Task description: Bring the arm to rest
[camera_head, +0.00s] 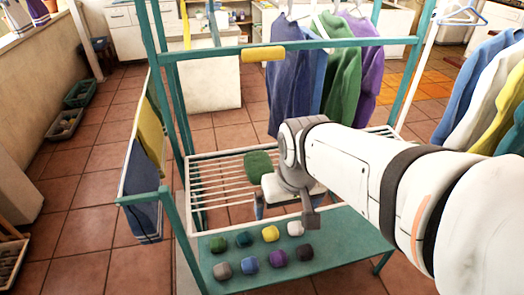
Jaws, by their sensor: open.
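My white and grey arm reaches in from the right edge over a teal rack (290,47). My gripper (285,214) hangs at the end of the arm, above the front part of the rack's shelves. Its two fingers are apart and I see nothing held between them. A dark green rounded thing (258,164) shows just behind and left of the gripper, over the white slatted shelf (215,180). Part of it is hidden by the gripper, and I cannot tell whether it touches the gripper.
Several small coloured bundles (269,233) sit on the teal lower shelf (345,240). Clothes (340,62) hang at the rack's back, and more (468,85) hang at right. Cloths (149,128) hang on the left side. Tiled floor (90,200) at left is mostly clear.

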